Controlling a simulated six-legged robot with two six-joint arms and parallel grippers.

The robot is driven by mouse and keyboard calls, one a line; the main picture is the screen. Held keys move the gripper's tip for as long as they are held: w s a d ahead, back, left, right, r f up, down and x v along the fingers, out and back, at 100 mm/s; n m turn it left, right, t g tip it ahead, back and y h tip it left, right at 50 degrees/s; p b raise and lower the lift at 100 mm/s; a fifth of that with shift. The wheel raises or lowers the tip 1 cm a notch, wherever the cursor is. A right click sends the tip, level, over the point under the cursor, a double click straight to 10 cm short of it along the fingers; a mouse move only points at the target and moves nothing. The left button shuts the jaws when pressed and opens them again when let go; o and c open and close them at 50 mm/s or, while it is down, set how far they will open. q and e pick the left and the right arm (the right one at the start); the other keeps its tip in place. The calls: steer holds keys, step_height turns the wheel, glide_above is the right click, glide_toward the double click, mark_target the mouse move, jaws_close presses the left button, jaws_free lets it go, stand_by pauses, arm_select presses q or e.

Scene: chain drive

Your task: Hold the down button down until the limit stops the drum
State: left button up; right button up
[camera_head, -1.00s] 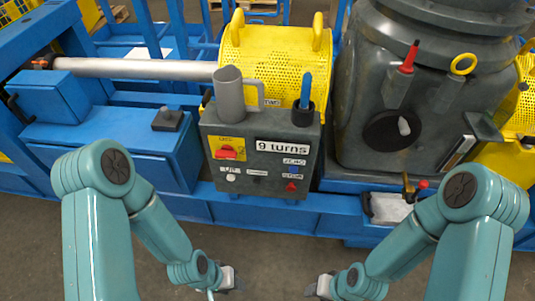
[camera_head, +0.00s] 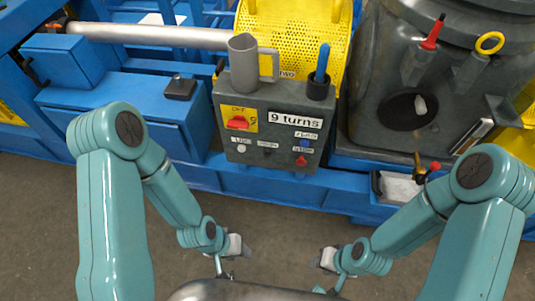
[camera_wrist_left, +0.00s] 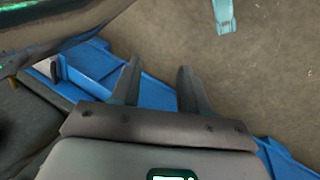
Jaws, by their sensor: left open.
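The grey control box (camera_head: 265,130) stands centre in the head view, with a display reading "9 turns" (camera_head: 295,120). Its low front has a white button (camera_head: 241,148), a dark button (camera_head: 267,151), a blue button (camera_head: 304,144) and a red button (camera_head: 301,161); the small labels are hard to read. A red switch (camera_head: 237,123) sits on a yellow plate marked OFF. The drum cannot be made out; a yellow perforated guard (camera_head: 292,38) stands behind the box. My left gripper (camera_head: 246,249) is open and empty, below and apart from the box; its fingers show in the left wrist view (camera_wrist_left: 158,70). My right gripper (camera_head: 322,261) is low, its jaws unclear.
A grey cup (camera_head: 243,65) and a dark holder with a blue-handled tool (camera_head: 321,75) stand on the box. A blue cabinet (camera_head: 125,110) is at left, a large grey machine housing (camera_head: 400,90) at right. Open floor (camera_head: 290,225) lies before the blue frame.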

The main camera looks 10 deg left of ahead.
arm_select(q)
jaws_close()
stand_by(1.7)
